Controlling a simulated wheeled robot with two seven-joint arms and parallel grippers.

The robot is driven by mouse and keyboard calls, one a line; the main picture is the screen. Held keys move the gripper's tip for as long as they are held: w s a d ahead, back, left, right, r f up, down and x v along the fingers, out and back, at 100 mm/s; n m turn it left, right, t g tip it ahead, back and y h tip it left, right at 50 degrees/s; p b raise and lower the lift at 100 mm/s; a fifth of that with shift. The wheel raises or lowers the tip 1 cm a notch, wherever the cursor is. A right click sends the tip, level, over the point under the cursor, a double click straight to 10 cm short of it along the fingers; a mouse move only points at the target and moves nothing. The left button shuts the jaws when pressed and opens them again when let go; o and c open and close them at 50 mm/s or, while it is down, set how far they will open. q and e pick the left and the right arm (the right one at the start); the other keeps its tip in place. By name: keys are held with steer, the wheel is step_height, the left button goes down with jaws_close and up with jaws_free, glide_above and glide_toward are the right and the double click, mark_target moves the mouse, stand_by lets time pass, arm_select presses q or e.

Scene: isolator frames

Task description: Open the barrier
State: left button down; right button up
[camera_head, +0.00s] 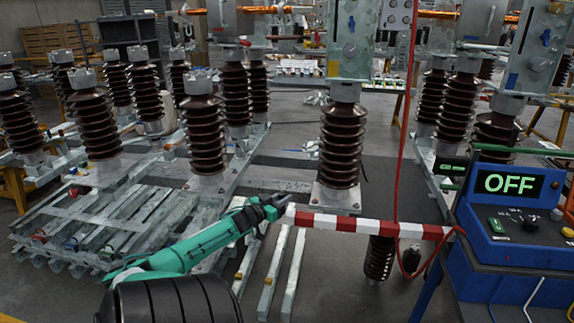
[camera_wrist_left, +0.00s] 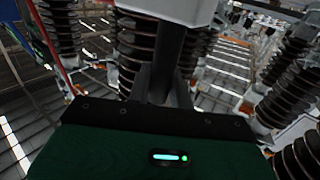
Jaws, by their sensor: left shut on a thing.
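The red-and-white striped barrier (camera_head: 372,225) runs roughly level from its left end, near the foot of a brown insulator, to the blue control box at the right. My left gripper (camera_head: 276,204) is at the barrier's left end and is shut on it. The green left arm reaches in from the lower left. In the left wrist view the dark fingers (camera_wrist_left: 168,85) point away from the camera, with a pale block beyond them that I cannot identify for certain. My right gripper is not in view.
The blue control box (camera_head: 497,222) with a screen reading OFF stands at the right. A red cable (camera_head: 401,130) hangs down to the barrier's right part. Brown ribbed insulators (camera_head: 341,145) stand behind. Metal rails (camera_head: 283,272) lie on the floor below my left arm.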

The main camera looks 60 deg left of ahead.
arm_select(q)
steer(key=c, duration=1.3)
jaws_free()
steer(key=b+v, duration=0.1)
steer(key=v, duration=1.2)
steer(key=shift+s, duration=0.4)
